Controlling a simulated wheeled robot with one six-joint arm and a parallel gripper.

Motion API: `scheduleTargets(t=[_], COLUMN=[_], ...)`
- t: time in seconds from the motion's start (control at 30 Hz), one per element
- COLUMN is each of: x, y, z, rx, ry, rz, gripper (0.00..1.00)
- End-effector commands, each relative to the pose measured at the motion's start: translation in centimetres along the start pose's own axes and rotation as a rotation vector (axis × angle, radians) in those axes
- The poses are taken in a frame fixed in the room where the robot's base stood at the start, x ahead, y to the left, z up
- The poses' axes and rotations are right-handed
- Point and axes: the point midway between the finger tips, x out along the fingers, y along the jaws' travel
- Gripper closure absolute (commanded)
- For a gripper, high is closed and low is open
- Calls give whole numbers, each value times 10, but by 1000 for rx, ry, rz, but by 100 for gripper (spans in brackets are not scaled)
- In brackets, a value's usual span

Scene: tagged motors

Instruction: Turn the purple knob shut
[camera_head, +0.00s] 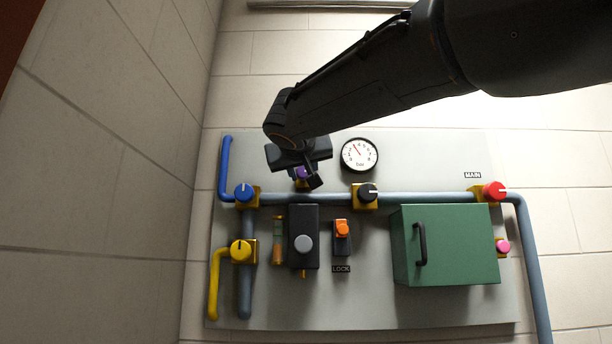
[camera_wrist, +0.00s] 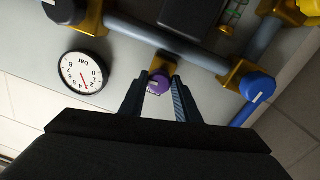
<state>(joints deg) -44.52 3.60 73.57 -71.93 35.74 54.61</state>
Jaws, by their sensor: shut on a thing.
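The purple knob (camera_wrist: 159,83) sits on a small brass valve body on the pipe, seen in the wrist view between my fingertips. In the head view only a bit of the purple knob (camera_head: 301,173) shows below my gripper (camera_head: 308,178), which hides most of it. My gripper also shows in the wrist view (camera_wrist: 161,84), with one finger on each side of the knob, shut on it. A white mark shows on the knob's near edge, but I cannot clearly tell its angle.
A pressure gauge (camera_head: 360,155) is right of my gripper. A blue knob (camera_head: 244,192), a yellow knob (camera_head: 241,251), a black knob (camera_head: 368,193) and a red knob (camera_head: 494,191) sit on the pipes. A green box (camera_head: 466,245) with a handle juts out at lower right.

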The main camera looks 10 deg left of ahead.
Motion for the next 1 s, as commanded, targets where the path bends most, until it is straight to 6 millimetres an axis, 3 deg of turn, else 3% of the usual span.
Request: scheduleTargets(t=[1.0], x=[0], y=[2], z=[0], rx=[-905], ry=[43], rz=[7], gripper=[93])
